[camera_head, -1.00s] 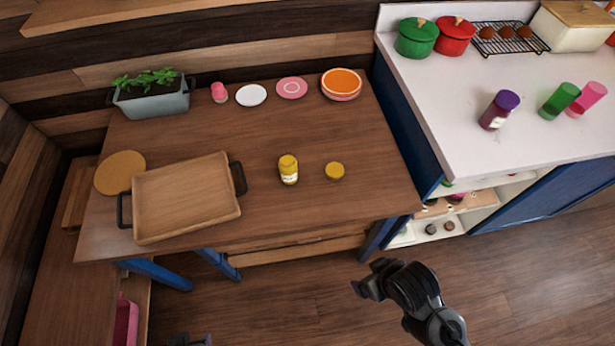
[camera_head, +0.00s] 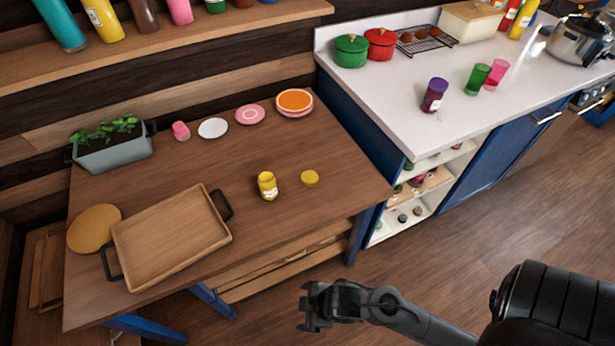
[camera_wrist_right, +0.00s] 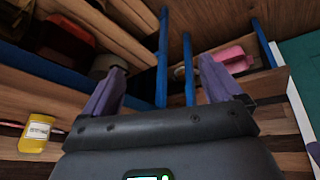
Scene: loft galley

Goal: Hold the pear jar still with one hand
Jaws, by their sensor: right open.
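The pear jar appears to be the small yellow jar with a pale label (camera_head: 267,186), upright on the wooden table. Its top looks open. A round yellow lid (camera_head: 310,178) lies flat just right of it. My right gripper (camera_head: 312,305) is in front of the table's front edge, over the floor, well apart from the jar. A yellow labelled jar also shows at the left edge of the right wrist view (camera_wrist_right: 36,133), outside the open, empty fingers (camera_wrist_right: 162,75). My left gripper is not in view.
A wooden tray with dark handles (camera_head: 172,240) and a round board (camera_head: 94,229) are on the table's left. A planter (camera_head: 112,153), a pink item (camera_head: 181,131) and plates (camera_head: 213,128) line the back. A white counter (camera_head: 400,85) stands at right.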

